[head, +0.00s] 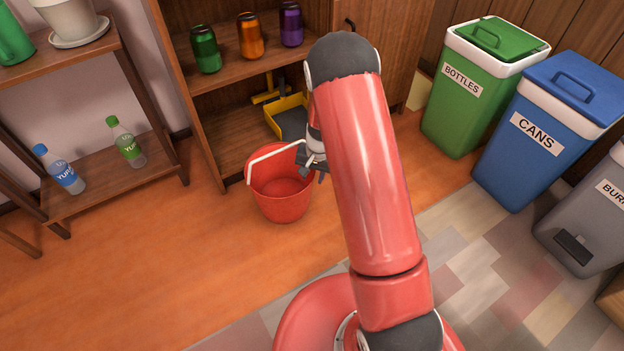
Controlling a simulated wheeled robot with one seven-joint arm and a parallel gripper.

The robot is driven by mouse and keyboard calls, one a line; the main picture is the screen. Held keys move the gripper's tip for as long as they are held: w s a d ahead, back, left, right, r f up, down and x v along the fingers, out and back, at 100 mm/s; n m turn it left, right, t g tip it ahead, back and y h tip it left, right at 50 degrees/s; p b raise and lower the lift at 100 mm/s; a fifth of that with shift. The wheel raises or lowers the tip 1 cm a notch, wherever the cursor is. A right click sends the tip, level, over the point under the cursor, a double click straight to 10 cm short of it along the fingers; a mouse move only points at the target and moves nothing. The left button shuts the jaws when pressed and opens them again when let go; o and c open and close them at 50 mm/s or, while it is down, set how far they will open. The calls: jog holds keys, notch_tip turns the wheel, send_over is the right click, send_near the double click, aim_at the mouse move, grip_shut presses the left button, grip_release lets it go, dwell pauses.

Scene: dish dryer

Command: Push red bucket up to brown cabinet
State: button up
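The red bucket (282,200) stands upright on the orange wooden floor, its white handle (272,153) tipped toward the back left. It is close in front of the brown cabinet (217,127), near the cabinet's open lower part; I cannot tell whether they touch. My gripper (314,172) is at the bucket's right rim, partly hidden behind my red arm. I cannot make out whether its fingers are apart or touch the bucket.
Green, orange and purple cans (250,36) stand on the cabinet shelf. A yellow dustpan (287,117) is in its lower part. A wooden shelf (100,178) with bottles is at left. Green (470,110), blue (535,150) and grey bins (580,235) stand right. The left foreground floor is clear.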

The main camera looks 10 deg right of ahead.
jog(key=shift+s+d+r, duration=0.1)
jog(key=shift+d+r, duration=0.1)
jog(key=shift+r, duration=1.65)
jog(key=s+a+r+n+t+p, duration=0.1)
jog(key=s+r+p, duration=0.25)
jog(key=r, duration=1.05)
jog(key=s+r+n+t+p, duration=0.1)
jog(key=s+r+p, duration=0.25)
jog(key=r, duration=1.05)
jog(key=s+r+n+t+p, duration=0.1)
jog(key=s+r+p, duration=0.1)
jog(key=s+r, duration=0.6)
jog(key=s+d+r+n+t+h+p, duration=0.1)
jog(key=s+r+n+t+p, duration=0.1)
jog(key=s+r, duration=0.6)
jog(key=s+p, duration=0.1)
jog(key=s, duration=0.4)
jog(key=shift+s+d+r, duration=0.2)
jog(key=shift+d+r, duration=0.1)
jog(key=shift+r, duration=0.05)
